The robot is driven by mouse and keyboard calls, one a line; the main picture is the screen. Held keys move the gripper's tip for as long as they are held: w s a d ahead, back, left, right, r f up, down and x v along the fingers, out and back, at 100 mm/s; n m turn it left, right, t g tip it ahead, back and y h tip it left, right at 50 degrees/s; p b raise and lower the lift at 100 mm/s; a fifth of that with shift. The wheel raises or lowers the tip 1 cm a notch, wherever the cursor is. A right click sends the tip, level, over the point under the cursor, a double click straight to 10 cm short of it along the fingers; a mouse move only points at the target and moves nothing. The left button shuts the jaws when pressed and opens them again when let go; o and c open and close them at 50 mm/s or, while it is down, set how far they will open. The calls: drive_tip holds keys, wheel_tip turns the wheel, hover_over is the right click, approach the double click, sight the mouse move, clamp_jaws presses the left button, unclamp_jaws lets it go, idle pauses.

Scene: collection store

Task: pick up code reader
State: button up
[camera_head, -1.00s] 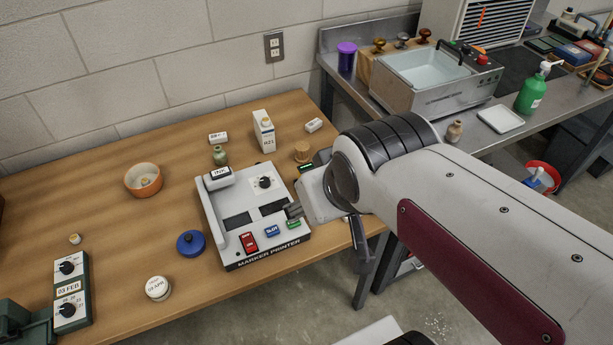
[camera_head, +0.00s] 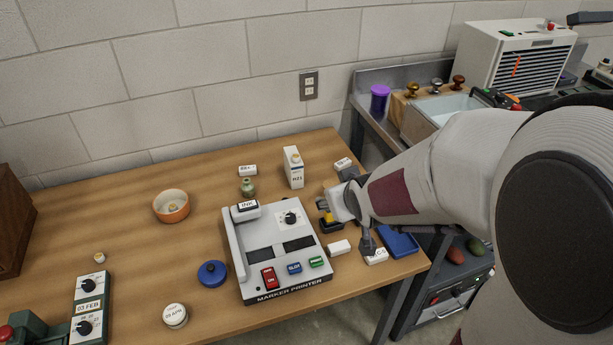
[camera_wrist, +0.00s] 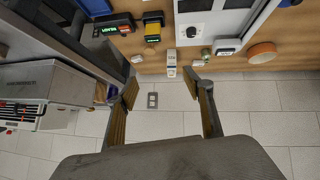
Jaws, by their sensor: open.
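A small black and yellow device, which may be the code reader, stands right of the marker printer (camera_head: 285,262). In the head view its black part (camera_head: 331,228) shows just left of my gripper (camera_head: 352,203), partly covered. In the wrist view the yellow and black device (camera_wrist: 152,30) is at the top, beyond the fingers. A black device with a lit green display (camera_wrist: 112,27) lies beside it. My gripper also shows in the wrist view (camera_wrist: 160,82), with its two fingers wide apart and nothing between them. It is apart from both devices.
A white carton (camera_head: 293,168) stands behind the printer. White blocks (camera_head: 339,247) and a blue flat item (camera_head: 398,243) lie at the table's right end. A blue round item (camera_head: 211,273) and an orange bowl (camera_head: 171,206) are to the left. A metal bench (camera_head: 365,112) adjoins at right.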

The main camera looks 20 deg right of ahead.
drive_tip(key=w+d+f+t, duration=0.1)
drive_tip(key=w+f, duration=0.1)
drive_tip(key=f, duration=0.4)
drive_tip(key=w+d+f+t+y, duration=0.1)
drive_tip(key=w+d+f+t, duration=0.1)
drive_tip(key=f, duration=0.4)
drive_tip(key=w+d+f+t, duration=0.1)
drive_tip(key=w+f, duration=0.1)
drive_tip(key=f, duration=0.4)
drive_tip(key=shift+w+d+f+t+y, duration=0.1)
drive_tip(key=shift+d+f+t+y, duration=0.15)
drive_tip(key=shift+d+t+y, duration=0.15)
drive_tip(key=shift+s+d+f+m+t, duration=0.15)
drive_tip(key=shift+s+f+m+t, duration=0.35)
drive_tip(key=shift+f, duration=0.35)
drive_tip(key=shift+x, duration=1.2)
drive_tip(key=shift+w, duration=1.9)
drive_tip(key=shift+x, duration=0.8)
